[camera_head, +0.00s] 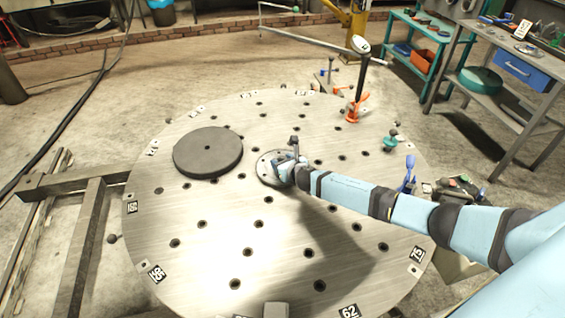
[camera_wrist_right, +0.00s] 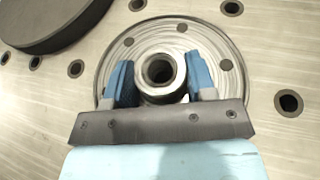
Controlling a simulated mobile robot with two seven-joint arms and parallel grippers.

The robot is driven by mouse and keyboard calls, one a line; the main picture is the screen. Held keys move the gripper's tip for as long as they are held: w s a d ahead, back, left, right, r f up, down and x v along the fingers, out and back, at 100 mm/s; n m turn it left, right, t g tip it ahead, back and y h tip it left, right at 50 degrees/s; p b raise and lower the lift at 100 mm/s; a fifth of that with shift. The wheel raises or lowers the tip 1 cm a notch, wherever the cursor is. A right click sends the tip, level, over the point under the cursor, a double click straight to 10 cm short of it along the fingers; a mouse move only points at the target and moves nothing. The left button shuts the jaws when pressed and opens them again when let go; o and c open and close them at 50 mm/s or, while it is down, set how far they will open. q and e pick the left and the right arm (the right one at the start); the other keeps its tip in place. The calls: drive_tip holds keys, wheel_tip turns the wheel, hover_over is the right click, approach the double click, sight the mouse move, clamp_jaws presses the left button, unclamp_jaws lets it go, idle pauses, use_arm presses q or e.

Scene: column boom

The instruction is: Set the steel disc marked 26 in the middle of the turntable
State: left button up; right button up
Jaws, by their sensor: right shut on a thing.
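The turntable (camera_head: 300,235) is a large round pale steel plate with rows of dark holes and numbered tags around its rim. A flat round steel disc (camera_head: 266,168) with a raised hub is near the turntable's middle. In the right wrist view, the disc (camera_wrist_right: 215,40) shows a ring of small holes and a bored hub. My right gripper (camera_head: 287,160) is shut on the hub, with blue fingers on either side of it (camera_wrist_right: 160,78). No number 26 is readable on the disc. I cannot tell whether it rests on the plate. My left gripper is out of view.
A thick dark grey disc (camera_head: 208,152) lies on the turntable, left of the held disc. Orange (camera_head: 355,106), teal (camera_head: 390,142) and blue (camera_head: 409,175) clamps stand along the right rim. A workbench (camera_head: 510,70) stands at the right back. The front of the plate is mostly clear.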

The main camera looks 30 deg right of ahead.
drive_tip(key=shift+w+f, duration=0.1)
drive_tip(key=shift+f, duration=0.05)
drive_tip(key=o, duration=1.4)
drive_tip(key=shift+s+f, duration=0.2)
drive_tip(key=shift+s+r, duration=0.15)
drive_tip(key=shift+s, duration=0.1)
drive_tip(key=p+v, duration=0.1)
drive_tip(key=v, duration=1)
drive_tip(key=shift+s+r, duration=0.2)
drive_tip(key=shift+s, duration=0.1)
drive_tip(key=shift+v, duration=0.75)
